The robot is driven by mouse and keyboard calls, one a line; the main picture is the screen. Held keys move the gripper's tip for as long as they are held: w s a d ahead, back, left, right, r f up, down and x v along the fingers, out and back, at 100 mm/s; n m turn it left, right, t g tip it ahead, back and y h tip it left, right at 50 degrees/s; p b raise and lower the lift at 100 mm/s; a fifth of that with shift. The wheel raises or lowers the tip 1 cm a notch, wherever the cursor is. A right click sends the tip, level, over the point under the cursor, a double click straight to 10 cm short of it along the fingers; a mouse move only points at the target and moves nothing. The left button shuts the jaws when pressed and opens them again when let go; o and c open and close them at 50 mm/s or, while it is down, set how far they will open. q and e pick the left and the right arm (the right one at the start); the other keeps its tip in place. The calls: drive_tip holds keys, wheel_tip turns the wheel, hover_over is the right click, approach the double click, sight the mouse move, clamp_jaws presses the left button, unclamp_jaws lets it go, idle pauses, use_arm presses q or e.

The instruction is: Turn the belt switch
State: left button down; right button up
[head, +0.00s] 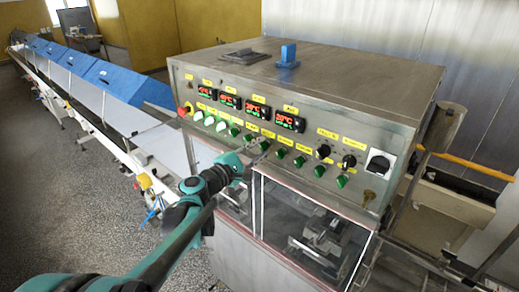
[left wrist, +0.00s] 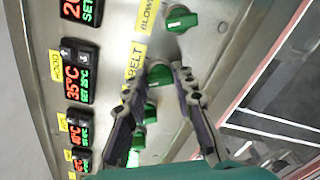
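The belt switch (left wrist: 160,76) is a green knob on the grey metal panel, beside a yellow label reading BELT, in the left wrist view. My left gripper (left wrist: 157,82) has its two dark fingers apart, one on each side of this knob. I cannot tell whether the fingers touch it. In the head view my left gripper (head: 256,157) is at the front of the control panel (head: 350,110), close to the row of knobs, and the belt switch cannot be clearly picked out there. My right gripper is not in view.
Another green knob (left wrist: 181,19) sits near a BLOWER label. More green knobs and red-digit displays (head: 289,121) line the panel. A red emergency button (head: 185,109) is at its left end. Below is a clear-windowed enclosure (head: 310,225). A long conveyor with blue covers (head: 112,78) runs left.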

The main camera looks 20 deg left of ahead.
use_arm(q)
drive_tip(key=shift+m, duration=0.3)
drive_tip(key=m+b, duration=0.1)
drive_tip(key=m, duration=0.4)
drive_tip(key=shift+f+b, duration=0.15)
drive_tip(key=shift+b, duration=0.25)
drive_tip(key=m+b, duration=0.1)
drive_tip(key=m, duration=0.5)
drive_tip(key=shift+m, duration=0.3)
drive_tip(key=c, duration=1.2)
unclamp_jaws()
